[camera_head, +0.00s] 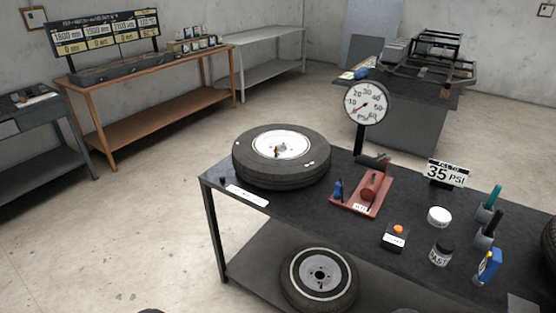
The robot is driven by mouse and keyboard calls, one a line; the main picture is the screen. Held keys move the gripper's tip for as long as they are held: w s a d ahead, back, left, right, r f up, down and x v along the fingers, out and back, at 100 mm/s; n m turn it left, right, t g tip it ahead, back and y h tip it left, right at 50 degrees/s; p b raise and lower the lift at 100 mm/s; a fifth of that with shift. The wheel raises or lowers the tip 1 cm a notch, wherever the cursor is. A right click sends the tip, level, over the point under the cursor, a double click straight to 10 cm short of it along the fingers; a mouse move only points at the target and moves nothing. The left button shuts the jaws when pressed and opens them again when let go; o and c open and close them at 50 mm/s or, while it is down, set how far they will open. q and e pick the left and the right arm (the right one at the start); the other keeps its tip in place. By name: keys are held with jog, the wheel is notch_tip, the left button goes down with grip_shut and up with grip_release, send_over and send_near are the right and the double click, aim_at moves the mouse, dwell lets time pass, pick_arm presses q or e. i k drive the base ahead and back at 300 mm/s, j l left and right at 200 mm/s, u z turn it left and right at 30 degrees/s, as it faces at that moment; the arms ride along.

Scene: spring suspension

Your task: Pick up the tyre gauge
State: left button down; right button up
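A large round white dial (367,104) marked PSI stands on a black post at the back edge of the dark workbench (300,215). Its red needle points to the lower left, near the low end of the scale. A small orange-topped item (398,230) sits on a dark labelled pad near the front edge. I cannot tell whether either is the tyre gauge the task names, as the small labels are unreadable.
A tyre (281,162) lies flat on the bench's left. A red tray (352,205) holds a red cylinder (370,187) and a blue item (338,190). Another tyre (319,278) is below.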

aim_at(488, 266)
jog(key=i+l+z, duration=0.1)
jog(key=z, duration=1.5)
